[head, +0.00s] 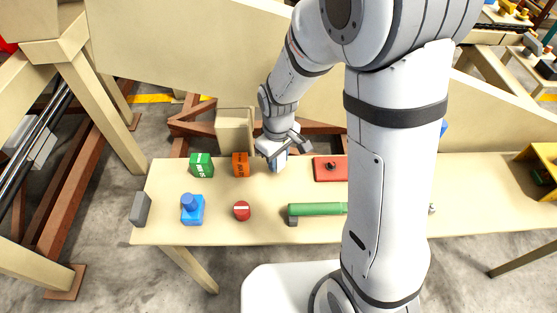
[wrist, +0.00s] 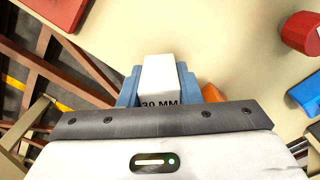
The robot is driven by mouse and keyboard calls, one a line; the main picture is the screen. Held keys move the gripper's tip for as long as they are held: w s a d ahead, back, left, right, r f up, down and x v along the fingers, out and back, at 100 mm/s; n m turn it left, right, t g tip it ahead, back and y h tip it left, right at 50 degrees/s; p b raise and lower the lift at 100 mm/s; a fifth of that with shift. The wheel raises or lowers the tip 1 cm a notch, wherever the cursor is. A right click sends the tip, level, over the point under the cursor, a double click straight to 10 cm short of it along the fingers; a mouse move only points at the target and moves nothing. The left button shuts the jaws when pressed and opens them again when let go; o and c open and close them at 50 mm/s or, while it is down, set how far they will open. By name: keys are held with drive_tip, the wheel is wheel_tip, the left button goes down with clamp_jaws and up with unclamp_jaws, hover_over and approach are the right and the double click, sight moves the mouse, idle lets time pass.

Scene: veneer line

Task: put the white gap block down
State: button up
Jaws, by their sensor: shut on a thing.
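The white gap block (wrist: 161,72), marked "30 MM", sits between the two blue fingers of my gripper (wrist: 158,85) in the wrist view. My gripper is shut on it. In the head view my gripper (head: 276,158) is at the far edge of the table (head: 265,228), just right of the orange block (head: 240,165). A corner of the orange block also shows beside the fingers in the wrist view (wrist: 211,93).
A green block (head: 201,166) stands left of the orange one. A red plate with a black knob (head: 331,169) lies to the right. A blue item (head: 192,211), a red round piece (head: 242,211) and a green bar (head: 316,209) lie nearer. The table's far edge is close.

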drive_tip(key=shift+f, duration=0.65)
drive_tip(key=shift+f, duration=0.25)
drive_tip(key=o, duration=1.1)
drive_tip(key=shift+r, duration=0.1)
